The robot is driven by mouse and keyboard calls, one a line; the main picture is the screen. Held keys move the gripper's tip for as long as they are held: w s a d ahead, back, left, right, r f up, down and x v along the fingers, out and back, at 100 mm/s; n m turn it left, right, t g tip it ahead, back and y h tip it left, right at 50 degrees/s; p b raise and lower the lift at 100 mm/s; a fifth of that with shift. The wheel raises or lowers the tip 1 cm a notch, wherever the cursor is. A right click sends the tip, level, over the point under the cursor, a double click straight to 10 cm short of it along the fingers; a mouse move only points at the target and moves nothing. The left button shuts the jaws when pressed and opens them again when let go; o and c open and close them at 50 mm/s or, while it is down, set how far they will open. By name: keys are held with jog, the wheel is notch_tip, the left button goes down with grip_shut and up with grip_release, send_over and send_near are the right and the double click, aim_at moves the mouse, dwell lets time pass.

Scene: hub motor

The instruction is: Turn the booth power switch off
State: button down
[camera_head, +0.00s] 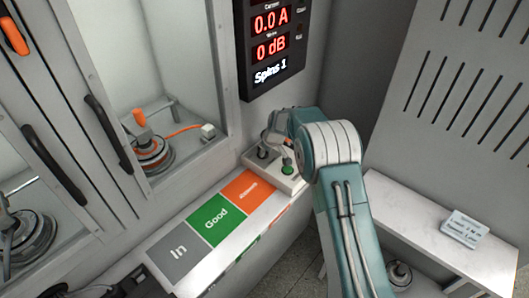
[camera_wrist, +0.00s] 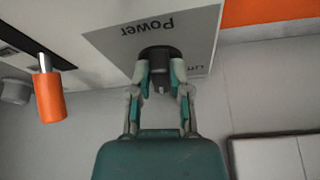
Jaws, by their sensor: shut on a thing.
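The booth power switch is a dark knob (camera_wrist: 158,53) on a pale plate (camera_wrist: 200,35) marked "Power", which reads upside down in the wrist view. My gripper (camera_wrist: 160,82) has its two fingers closed on the sides of this knob. In the head view, my gripper (camera_head: 270,142) is over the pale control box (camera_head: 287,184) at the far end of the work surface. A green button (camera_head: 288,170) shows on that box, right of the gripper. My arm and gripper partly hide the box, and the knob's setting is unclear.
A display (camera_head: 271,45) above reads 0.0 A, 0 dB and "Spins 1". Left are booths with dark door handles (camera_head: 108,132) and a motor (camera_head: 152,154). The In, Good and orange zones (camera_head: 217,218) hold nothing. An orange handle (camera_wrist: 49,95) hangs left in the wrist view.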

jog(key=n, duration=0.2)
jog(key=n+g, duration=0.1)
jog(key=n+y, duration=0.1)
jog(key=n, duration=0.1)
jog(key=shift+w+d+f+n+g, duration=0.1)
jog(key=shift+w+d+n+g, duration=0.2)
jog(key=shift+w+g, duration=0.1)
jog(key=n, duration=0.1)
jog(key=n+g, duration=0.1)
jog(key=n, duration=0.1)
jog(key=n+g, duration=0.1)
jog(key=n, duration=0.1)
jog(key=shift+w, duration=0.35)
jog(key=shift+n, duration=0.4)
jog(key=c, duration=0.6)
grip_release()
jog(key=shift+w, duration=0.1)
jog(key=v, duration=1.2)
jog(key=shift+w+d+f, duration=0.15)
jog(key=shift+d, duration=0.05)
